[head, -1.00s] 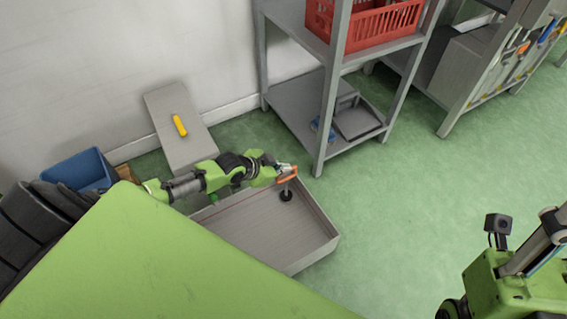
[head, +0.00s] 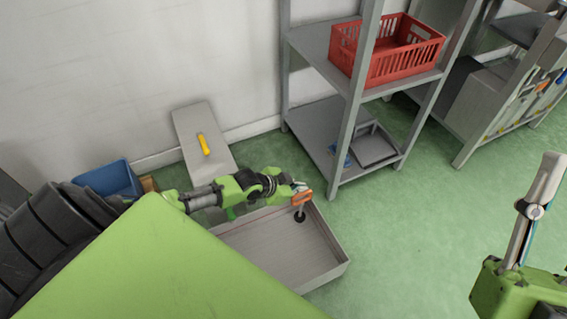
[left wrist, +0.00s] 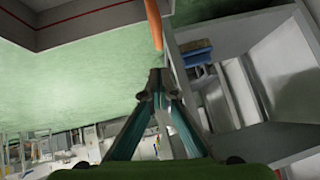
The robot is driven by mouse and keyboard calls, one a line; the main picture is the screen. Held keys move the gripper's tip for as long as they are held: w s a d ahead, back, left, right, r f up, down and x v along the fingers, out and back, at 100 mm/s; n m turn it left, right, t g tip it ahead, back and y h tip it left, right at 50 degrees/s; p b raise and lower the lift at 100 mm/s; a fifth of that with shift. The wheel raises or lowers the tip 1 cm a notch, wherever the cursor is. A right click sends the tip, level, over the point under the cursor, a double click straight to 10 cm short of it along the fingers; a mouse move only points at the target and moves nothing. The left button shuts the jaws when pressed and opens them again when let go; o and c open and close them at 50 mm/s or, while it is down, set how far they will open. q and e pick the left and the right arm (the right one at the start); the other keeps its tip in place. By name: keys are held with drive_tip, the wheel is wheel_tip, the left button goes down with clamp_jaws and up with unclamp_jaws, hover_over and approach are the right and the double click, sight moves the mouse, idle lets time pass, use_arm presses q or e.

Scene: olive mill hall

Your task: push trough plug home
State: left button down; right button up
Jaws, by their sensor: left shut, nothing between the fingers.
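The grey trough (head: 318,278) lies on the floor below my left arm. The plug, with an orange handle (head: 302,198) and a round black foot (head: 299,217), stands inside it near the far right wall. I cannot tell how deep it sits. My left gripper (head: 298,186) is shut and empty at the top of the handle. In the left wrist view the closed fingertips (left wrist: 156,78) are just short of the orange handle (left wrist: 154,22); contact is unclear. The trough corner (left wrist: 85,12) shows at the top.
A grey shelf rack (head: 345,122) with a red crate (head: 360,65) stands just beyond the trough. Green floor (head: 410,235) to the right is clear.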

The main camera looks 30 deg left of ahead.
drive_tip(key=w+f+g+h+p, duration=0.25)
drive_tip(key=w+f+g, duration=0.4)
drive_tip(key=f, duration=0.35)
use_arm(q)
drive_tip(key=p+v, duration=0.2)
drive_tip(key=v, duration=0.7)
use_arm(e)
wheel_tip(320, 180, down, 12)
drive_tip(key=d+g+h, duration=0.1)
drive_tip(key=g+h, duration=0.1)
drive_tip(key=g, duration=0.4)
drive_tip(key=shift+r, duration=0.15)
